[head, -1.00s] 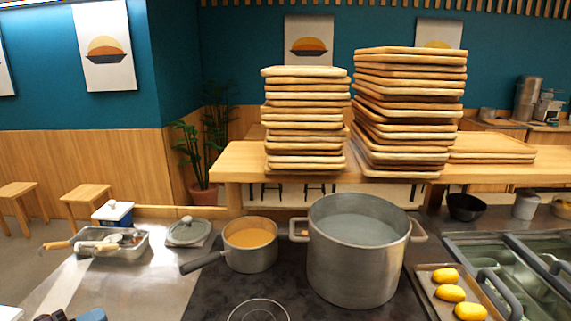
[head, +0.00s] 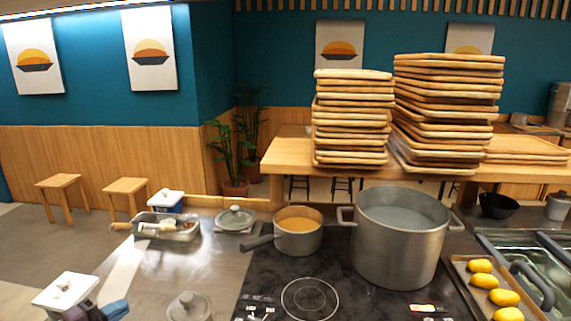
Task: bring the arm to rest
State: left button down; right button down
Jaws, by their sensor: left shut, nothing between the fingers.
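My left gripper (head: 97,310) shows only in part at the bottom left edge of the head view, as a dark and blue-grey shape. It is shut, with nothing seen held in it. It is beside a white-lidded box (head: 66,290) on the steel counter; I cannot tell whether they touch. My right gripper is not in view.
On the cooktop stand a saucepan of orange food (head: 298,238) and a large pot (head: 400,243). A steel tray with utensils (head: 180,233) and lids (head: 235,217) lie behind. A lemon tray (head: 462,270) is right. Bare counter (head: 150,280) lies near the gripper.

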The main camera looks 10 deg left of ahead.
pick_arm(q)
jog(key=s+d+f+n+g+y, duration=0.3)
jog(key=s+d+f+n+y, duration=0.4)
jog(key=s+d+f+n, duration=0.8)
notch_tip(320, 180, down, 3)
jog(key=d+n, duration=0.1)
jog(key=n, duration=0.3)
jog(key=shift+s+g, duration=0.4)
